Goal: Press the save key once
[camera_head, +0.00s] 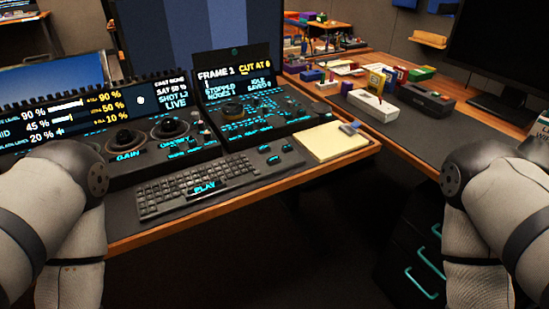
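The control panel is in the head view, with trackballs on its left part (125,141) and a right console (262,118) with dials and small teal-lit keys. Most key labels are too small to read, so I cannot tell which one is the save key. A screen (236,80) above the right console reads FRAME, CUT AT, STOPPED and IDLE, with a small line that looks like SAVES. A black keyboard (195,187) marked PLAY lies in front. My two arms show at the lower left and lower right; both grippers are out of view.
A yellow notepad (328,143) with a small blue-grey item (349,129) lies right of the keyboard. A side desk holds a white box (373,105), a dark device (427,95) and several small coloured items. Drawers with teal handles (420,283) stand below it.

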